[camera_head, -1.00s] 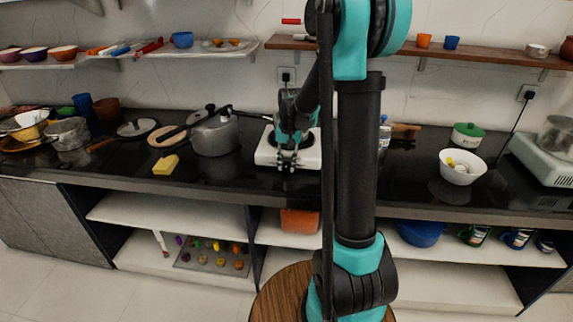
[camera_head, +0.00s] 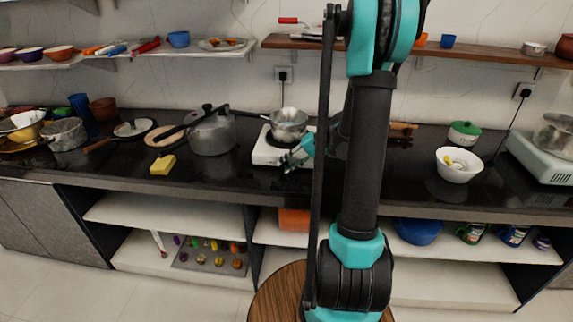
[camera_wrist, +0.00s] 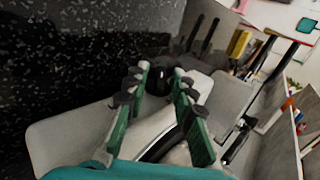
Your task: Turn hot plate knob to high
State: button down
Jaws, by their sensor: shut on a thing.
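The white hot plate (camera_head: 266,152) stands on the dark counter, with a steel pan (camera_head: 288,122) on top. My gripper (camera_head: 289,165) is low at the hot plate's front, tilted, with the wrist coming in from the right. In the wrist view, the fingers of my gripper (camera_wrist: 160,82) are on both sides of the small black knob (camera_wrist: 158,80) at the edge of the white hot plate (camera_wrist: 70,140) and are shut on it. The knob's marks and setting cannot be read. In the head view, the knob is hidden.
A pressure cooker (camera_head: 212,134) stands left of the hot plate, and a yellow sponge (camera_head: 162,165) lies near the front edge. A white bowl (camera_head: 457,169) and a green-lidded pot (camera_head: 463,134) are at the right. The counter's front edge runs below my gripper.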

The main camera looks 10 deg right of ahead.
jog(key=shift+d+f+y, duration=0.1)
jog(key=shift+y, duration=0.4)
jog(key=c, duration=1.6)
grip_release()
jog(key=shift+d, duration=0.1)
jog(key=v, duration=1.1)
jog(key=shift+s+d+r, duration=0.25)
jog(key=shift+d, duration=0.05)
